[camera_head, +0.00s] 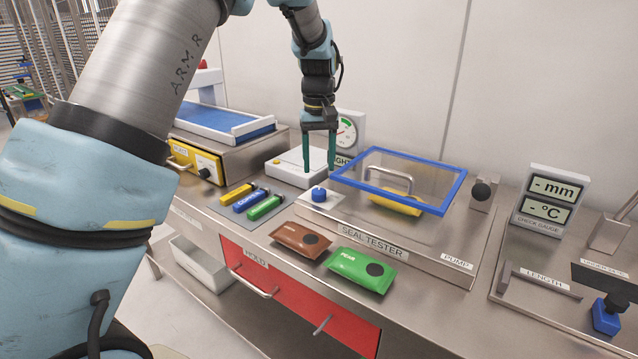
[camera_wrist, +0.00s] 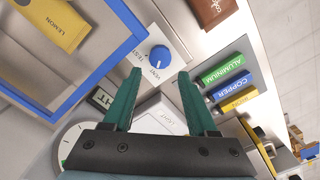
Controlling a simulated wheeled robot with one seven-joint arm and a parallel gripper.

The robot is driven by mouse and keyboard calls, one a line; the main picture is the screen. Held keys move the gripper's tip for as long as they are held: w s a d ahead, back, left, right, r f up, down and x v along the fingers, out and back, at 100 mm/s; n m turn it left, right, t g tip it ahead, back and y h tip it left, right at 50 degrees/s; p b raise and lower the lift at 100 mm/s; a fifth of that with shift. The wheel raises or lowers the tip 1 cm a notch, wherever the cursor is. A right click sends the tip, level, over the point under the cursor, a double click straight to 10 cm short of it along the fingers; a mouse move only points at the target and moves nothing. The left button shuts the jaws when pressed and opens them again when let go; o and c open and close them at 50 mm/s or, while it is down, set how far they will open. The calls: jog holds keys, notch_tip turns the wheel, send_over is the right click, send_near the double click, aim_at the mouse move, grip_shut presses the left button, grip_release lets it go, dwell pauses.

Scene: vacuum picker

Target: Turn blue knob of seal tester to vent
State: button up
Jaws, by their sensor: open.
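The blue knob (camera_head: 319,194) stands on a white plate at the left of the seal tester (camera_head: 372,243).
The tester's clear blue-framed lid (camera_head: 448,194) is right of the knob, over a yellow pouch (camera_head: 397,204). Brown (camera_head: 301,240) and green (camera_head: 361,270) pouches lie in front. Coloured bars (camera_head: 264,207) lie left.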

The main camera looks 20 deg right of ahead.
notch_tip(320, 180, up, 4)
jog(key=shift+f, duration=0.1)
dwell(0.5)
jog(key=a+f+n, duration=0.1)
jog(key=a+f, duration=0.2)
jog(key=a, duration=1.8)
jog(key=s+a+f, duration=0.1)
jog(key=s+a, duration=0.4)
jog(key=a, duration=0.3)
jog(key=s+a+f+t, duration=0.1)
jog(key=s+a+f, duration=0.1)
jog(key=s+a, duration=0.4)
jog(key=shift+a+f+n+t, duration=0.3)
jog(key=shift+a+n, duration=0.1)
jog(key=shift+a, duration=0.55)
